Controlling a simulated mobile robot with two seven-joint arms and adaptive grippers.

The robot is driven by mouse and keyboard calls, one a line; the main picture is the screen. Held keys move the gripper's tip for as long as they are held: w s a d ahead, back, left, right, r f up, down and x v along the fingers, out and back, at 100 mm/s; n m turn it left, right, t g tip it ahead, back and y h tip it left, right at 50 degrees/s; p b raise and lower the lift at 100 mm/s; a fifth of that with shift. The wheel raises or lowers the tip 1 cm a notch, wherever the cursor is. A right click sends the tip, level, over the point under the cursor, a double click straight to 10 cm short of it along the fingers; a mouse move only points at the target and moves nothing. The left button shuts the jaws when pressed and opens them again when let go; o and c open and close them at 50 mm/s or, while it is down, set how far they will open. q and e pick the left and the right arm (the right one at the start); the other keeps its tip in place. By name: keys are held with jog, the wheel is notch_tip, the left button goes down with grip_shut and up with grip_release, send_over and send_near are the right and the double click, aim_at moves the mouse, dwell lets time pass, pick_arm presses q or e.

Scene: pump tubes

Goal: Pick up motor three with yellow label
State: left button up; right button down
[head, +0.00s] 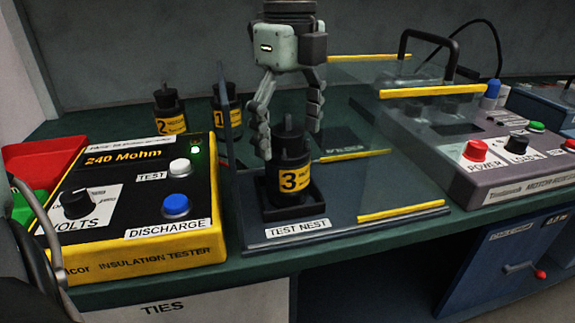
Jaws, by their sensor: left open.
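Motor three (291,178) is a black cylinder with a yellow label marked 3. It stands upright in the black square holder of the test nest (390,208), at the middle of the head view. My left gripper (288,137) is directly above it, pointing down. Its fingers are open, one on each side of the motor's top. I cannot tell whether either finger touches the motor. My right gripper is not clearly visible.
Motors two (169,111) and one (227,110) stand behind. A yellow-black insulation tester (130,206) is left of the nest, a grey power box (488,165) right. Clear panels with yellow edges (430,91) stand close to the right of the gripper. Red bin (45,160) far left.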

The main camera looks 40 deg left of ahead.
aim_at(288, 164)
pick_arm(q)
jog(key=f, duration=0.4)
jog(key=shift+s+a+f+p, duration=0.1)
jog(key=shift+s+f+p, duration=0.1)
jog(key=shift+f+p, duration=0.15)
jog(key=shift+f, duration=0.6)
jog(key=c, duration=1.8)
jog(key=shift+w+r, duration=0.15)
jog(key=shift+c, duration=0.8)
pick_arm(e)
jog(key=shift+s+f, duration=0.25)
jog(key=shift+f, duration=0.6)
